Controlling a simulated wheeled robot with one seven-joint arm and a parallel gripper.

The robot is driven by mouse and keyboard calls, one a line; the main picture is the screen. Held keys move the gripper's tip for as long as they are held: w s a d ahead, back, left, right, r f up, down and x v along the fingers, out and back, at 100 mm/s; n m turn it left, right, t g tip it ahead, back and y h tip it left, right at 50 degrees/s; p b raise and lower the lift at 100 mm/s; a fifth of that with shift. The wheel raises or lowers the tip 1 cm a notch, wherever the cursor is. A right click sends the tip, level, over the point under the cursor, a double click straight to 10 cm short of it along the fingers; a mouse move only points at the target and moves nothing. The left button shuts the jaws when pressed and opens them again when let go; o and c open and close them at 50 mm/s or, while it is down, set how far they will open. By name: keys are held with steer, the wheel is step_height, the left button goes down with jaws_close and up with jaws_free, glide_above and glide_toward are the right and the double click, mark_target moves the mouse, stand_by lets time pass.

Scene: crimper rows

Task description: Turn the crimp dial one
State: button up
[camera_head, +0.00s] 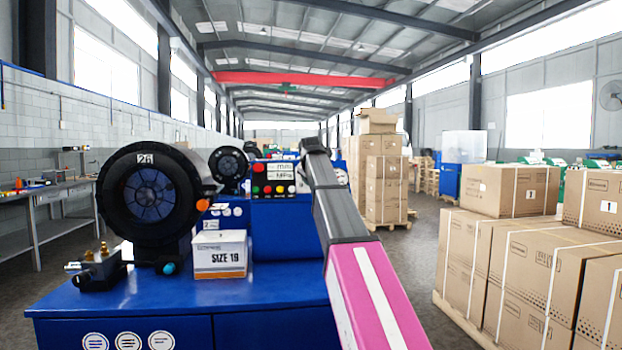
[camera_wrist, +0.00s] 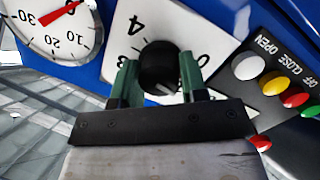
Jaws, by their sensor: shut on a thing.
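The crimp dial is a black round knob (camera_wrist: 158,68) on a white numbered plate (camera_wrist: 122,45), seen in the wrist view. My gripper (camera_wrist: 159,78) has its two green fingers on either side of the knob and is shut on it. A pale mark shows on the knob's lower edge. The digits 4 and 3 show on the plate; much of the scale is hidden by the gripper. In the head view my arm reaches toward the machine's blue panel, and it hides the dial and the gripper there.
A gauge (camera_wrist: 55,25) with a red needle is left of the dial. The button panel (camera_wrist: 280,75) with white, yellow and red buttons is close on the right. The black crimping head (camera_head: 152,195) and a SIZE 19 box (camera_head: 220,254) stand on the blue bench (camera_head: 190,292). Cartons (camera_head: 520,260) stand right.

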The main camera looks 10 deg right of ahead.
steer(key=n, duration=0.3)
steer(key=shift+t, duration=0.3)
steer(key=shift+n+t+h, duration=0.3)
steer(key=shift+n, duration=1.8)
steer(key=o, duration=0.9)
steer(key=shift+s, duration=0.1)
steer(key=v, duration=1)
steer(key=shift+s+a+r, duration=0.1)
steer(key=shift+s+r, duration=0.15)
steer(key=shift+s, duration=0.05)
